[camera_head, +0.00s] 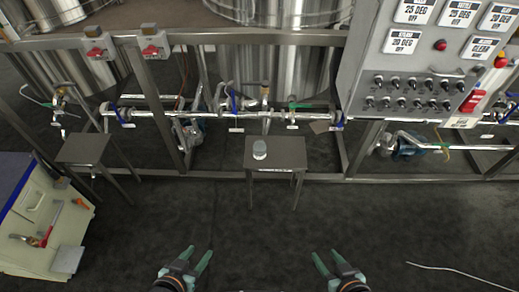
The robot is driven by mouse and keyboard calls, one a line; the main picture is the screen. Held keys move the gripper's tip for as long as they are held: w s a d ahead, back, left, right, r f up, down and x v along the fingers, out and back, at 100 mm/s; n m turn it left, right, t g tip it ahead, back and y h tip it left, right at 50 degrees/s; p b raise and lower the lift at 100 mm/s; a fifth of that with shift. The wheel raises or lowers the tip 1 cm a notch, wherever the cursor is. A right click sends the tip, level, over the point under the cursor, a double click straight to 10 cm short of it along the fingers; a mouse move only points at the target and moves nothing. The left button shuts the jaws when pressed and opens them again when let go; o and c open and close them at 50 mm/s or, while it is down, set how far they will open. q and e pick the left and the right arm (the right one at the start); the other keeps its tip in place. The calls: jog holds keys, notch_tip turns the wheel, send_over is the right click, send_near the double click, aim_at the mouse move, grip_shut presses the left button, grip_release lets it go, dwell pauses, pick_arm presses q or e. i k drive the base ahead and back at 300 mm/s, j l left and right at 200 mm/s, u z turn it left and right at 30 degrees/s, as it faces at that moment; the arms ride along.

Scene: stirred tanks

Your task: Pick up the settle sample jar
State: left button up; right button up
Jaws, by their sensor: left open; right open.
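A small clear jar with a pale lid (260,149) stands upright on a small dark metal table (287,157) in the middle of the view, in front of the pipework. It looks like the settle sample jar, though no label can be read. My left gripper (199,253) is open and empty at the bottom of the view, in front of and to the left of the table. My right gripper (324,260) is open and empty at the bottom, in front of and to the right of the table. Both are well apart from the jar.
A second metal table (83,149) stands at the left. A control panel (415,90) hangs at the upper right. Pipes and a frame run behind the tables. The floor (255,235) ahead is clear; a white cable (460,272) lies at right.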

aim_at(260, 148)
jog(key=i+j+z, duration=0.2)
jog(key=i+j, duration=0.3)
jog(key=i+j+z, duration=0.25)
jog(key=i+j, duration=0.3)
jog(key=i+j+z, duration=0.2)
jog(key=i+j, duration=0.25)
jog(key=j, duration=0.2)
